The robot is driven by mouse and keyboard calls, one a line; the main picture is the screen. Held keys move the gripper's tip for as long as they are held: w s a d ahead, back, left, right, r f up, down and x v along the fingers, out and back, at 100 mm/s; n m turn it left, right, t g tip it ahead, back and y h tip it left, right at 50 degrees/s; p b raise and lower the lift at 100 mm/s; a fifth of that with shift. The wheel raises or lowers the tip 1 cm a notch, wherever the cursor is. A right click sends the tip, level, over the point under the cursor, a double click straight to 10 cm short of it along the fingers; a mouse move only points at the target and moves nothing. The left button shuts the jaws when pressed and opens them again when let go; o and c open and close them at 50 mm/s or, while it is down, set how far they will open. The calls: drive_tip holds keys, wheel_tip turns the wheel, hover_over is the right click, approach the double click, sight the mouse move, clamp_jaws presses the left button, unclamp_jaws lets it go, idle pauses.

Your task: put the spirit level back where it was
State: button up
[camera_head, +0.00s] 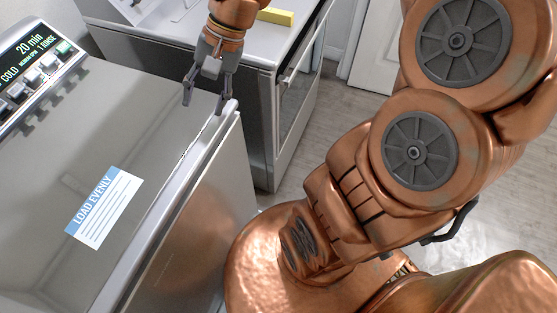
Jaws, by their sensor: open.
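A short yellow bar (276,16), which looks like the spirit level, lies on the top of the second appliance (258,48) at the top of the view, near its front edge. No markings or vial can be made out on it. My gripper (204,104) is open and empty, fingers pointing down over the far front corner of the washer's lid. It is apart from the yellow bar, to its left and nearer. I cannot tell whether the fingertips touch the lid.
The washer lid (135,125) with its "LOAD EVENLY" label (104,208) is closed and otherwise bare. The control panel (38,62) rises at the upper left. A narrow gap separates the washer from the second appliance. Grey floor (345,120) lies to the right, with a white door (378,55) beyond.

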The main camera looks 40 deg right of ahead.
drive_tip(key=s+d+f+n+g+h, duration=0.1)
drive_tip(key=s+d+f+n+h, duration=0.1)
drive_tip(key=s, duration=0.6)
drive_tip(key=s+d+f+n+g+h, duration=0.1)
drive_tip(key=s+d+f+n+h, duration=0.1)
drive_tip(key=s+n, duration=0.3)
drive_tip(key=s+f+h, duration=0.1)
drive_tip(key=s, duration=0.3)
drive_tip(key=shift+s+f+h, duration=0.25)
drive_tip(key=shift+f+h, duration=0.15)
drive_tip(key=shift+a+r+n+p, duration=0.1)
drive_tip(key=shift+r+n+p, duration=0.2)
drive_tip(key=shift+r+p, duration=0.2)
